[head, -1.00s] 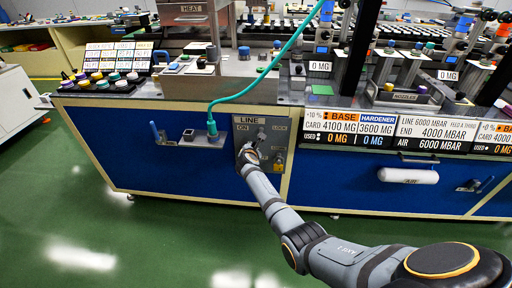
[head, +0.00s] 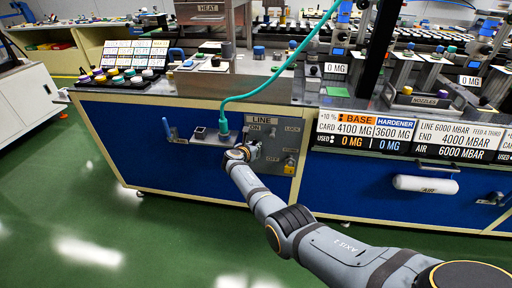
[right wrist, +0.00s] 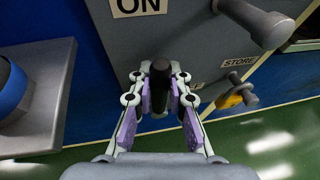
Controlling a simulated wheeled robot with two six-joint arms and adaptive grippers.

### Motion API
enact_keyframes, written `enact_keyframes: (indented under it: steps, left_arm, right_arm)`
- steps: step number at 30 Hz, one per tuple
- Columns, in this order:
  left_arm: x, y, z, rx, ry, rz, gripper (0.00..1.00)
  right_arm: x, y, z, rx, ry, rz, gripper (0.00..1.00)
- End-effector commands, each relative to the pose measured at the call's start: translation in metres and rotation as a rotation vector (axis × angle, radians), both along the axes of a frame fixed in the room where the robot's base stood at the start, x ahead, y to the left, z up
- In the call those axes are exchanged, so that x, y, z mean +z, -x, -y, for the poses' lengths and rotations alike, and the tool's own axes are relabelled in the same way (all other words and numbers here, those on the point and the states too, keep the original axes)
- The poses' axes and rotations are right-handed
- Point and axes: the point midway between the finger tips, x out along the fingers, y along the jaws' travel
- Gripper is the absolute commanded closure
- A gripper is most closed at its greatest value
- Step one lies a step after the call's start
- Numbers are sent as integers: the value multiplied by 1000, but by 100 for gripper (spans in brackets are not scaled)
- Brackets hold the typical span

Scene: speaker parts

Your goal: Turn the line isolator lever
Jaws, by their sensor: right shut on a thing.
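The line isolator panel (head: 283,150) is a grey plate marked LINE, ON and LOCK on the front of the blue bench. My right gripper (head: 247,151) is at the left side of this panel, below the ON label, and hides most of the lever there. In the right wrist view my right gripper (right wrist: 160,98) has its purple-padded fingers shut on the dark round end of the lever handle (right wrist: 160,70). The ON label (right wrist: 138,6) is above it. My left gripper is not in view.
A grey peg (right wrist: 250,20) sticks out of the panel at the upper right, near the gripper. A yellow part (right wrist: 236,97) is beside the STORE label. A teal hose (head: 255,95) runs down to a socket left of the panel. The green floor (head: 190,235) in front is clear.

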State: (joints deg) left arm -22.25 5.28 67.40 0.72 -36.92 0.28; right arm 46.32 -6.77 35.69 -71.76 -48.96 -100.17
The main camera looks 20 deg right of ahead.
Motion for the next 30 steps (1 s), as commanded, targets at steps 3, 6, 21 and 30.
enact_keyframes:
  steps: [3,6,21,30]
  left_arm:
    - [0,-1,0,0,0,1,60]
    - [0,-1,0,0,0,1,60]
    - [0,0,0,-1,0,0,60]
    - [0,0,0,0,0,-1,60]
  right_arm:
    - [-1,0,-1,2,3,-5,100]
    - [-1,0,-1,2,3,-5,100]
    - [0,0,-1,2,3,-3,60]
    - [3,8,-10,4,0,-1,60]
